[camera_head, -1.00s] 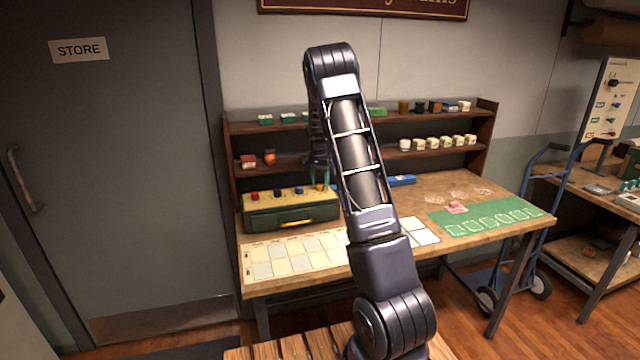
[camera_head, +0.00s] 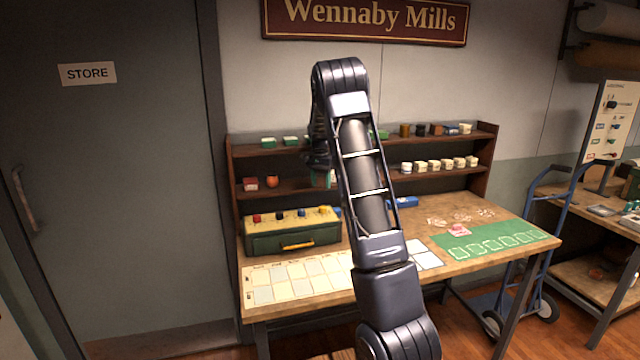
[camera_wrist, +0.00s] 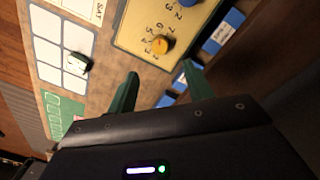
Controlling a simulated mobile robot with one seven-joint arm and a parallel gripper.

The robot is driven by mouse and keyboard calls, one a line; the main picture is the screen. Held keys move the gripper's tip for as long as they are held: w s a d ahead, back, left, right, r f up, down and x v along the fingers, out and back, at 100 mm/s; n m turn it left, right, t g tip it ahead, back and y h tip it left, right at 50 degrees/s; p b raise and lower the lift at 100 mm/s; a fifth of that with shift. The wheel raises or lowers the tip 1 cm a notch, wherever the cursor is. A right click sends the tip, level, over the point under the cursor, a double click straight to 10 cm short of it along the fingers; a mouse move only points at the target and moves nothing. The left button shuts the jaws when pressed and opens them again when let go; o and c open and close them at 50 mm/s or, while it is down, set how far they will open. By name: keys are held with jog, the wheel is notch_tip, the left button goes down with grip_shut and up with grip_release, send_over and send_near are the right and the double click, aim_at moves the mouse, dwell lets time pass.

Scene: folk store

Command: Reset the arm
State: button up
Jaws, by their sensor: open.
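My arm (camera_head: 362,170) rises in the middle of the head view and bends over at its top. My gripper (camera_wrist: 162,88) is open and empty in the wrist view, with its two green fingers apart. In the head view the gripper is mostly hidden behind my arm, in front of the shelf. Beyond the fingers in the wrist view is the yellow top of a green box with a yellow knob (camera_wrist: 160,44). The same green box (camera_head: 290,236) stands on the table in the head view, with several coloured knobs on top.
A shelf (camera_head: 283,151) with small goods stands behind. A blue hand truck (camera_head: 530,250) stands right. A grey door (camera_head: 110,180) is left.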

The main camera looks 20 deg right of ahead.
jog(key=s+a+r+n+t, duration=0.1)
jog(key=s+r+n, duration=0.1)
jog(key=s+r, duration=0.5)
jog(key=s+a+r+n+t+y, duration=0.1)
jog(key=s+r, duration=0.2)
jog(key=s, duration=0.7)
jog(key=s+a+r+n+t, duration=0.1)
jog(key=s+r+n, duration=0.1)
jog(key=s+r, duration=0.5)
jog(key=s+a+f+n+t, duration=0.1)
jog(key=s+f+n, duration=0.1)
jog(key=s, duration=1.1)
jog(key=s+a+f+n+t, duration=0.1)
jog(key=s+a+f+n, duration=0.1)
jog(key=s, duration=1.1)
jog(key=shift+a+f+n+h, duration=0.15)
jog(key=shift+f+n+h, duration=0.2)
jog(key=shift+f, duration=0.3)
jog(key=shift+w, duration=0.1)
